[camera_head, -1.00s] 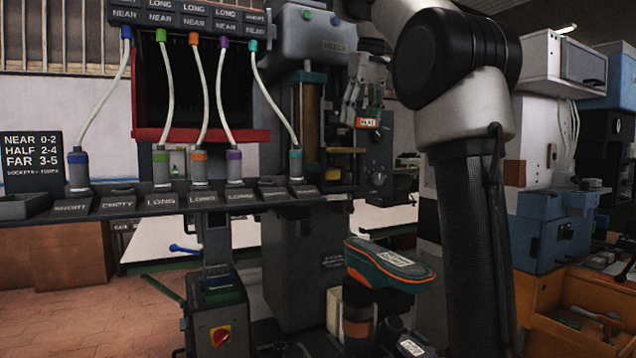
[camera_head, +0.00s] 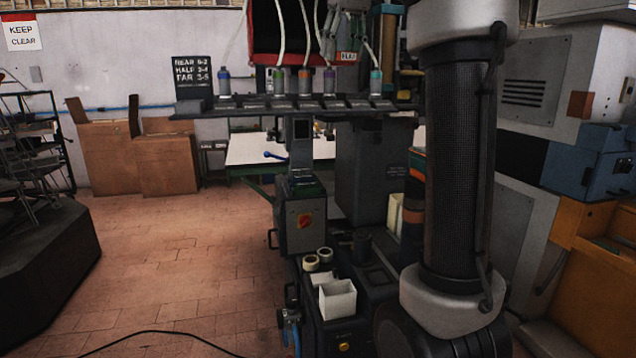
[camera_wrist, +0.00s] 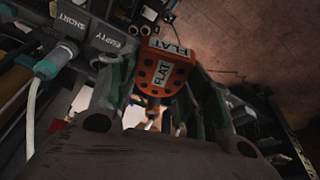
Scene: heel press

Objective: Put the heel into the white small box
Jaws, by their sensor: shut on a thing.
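The heel (camera_wrist: 163,73) is an orange-red block with dark holes and white labels reading FLAT. My gripper (camera_wrist: 161,88) is shut on it, with a finger on each side in the wrist view. My gripper (camera_head: 336,32) is partly hidden there by the tubes. A small white box (camera_head: 338,304) stands open-topped on a dark deck low in the head view, well below the heel. Its inside bottom is not visible.
Two tape rolls (camera_head: 318,259) lie behind the white box. Another pale box (camera_head: 395,213) stands further back, partly behind my arm. A labelled rack (camera_head: 300,106) with capped tubes crosses the middle. The brick floor (camera_head: 170,270) at left is clear except for a cable.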

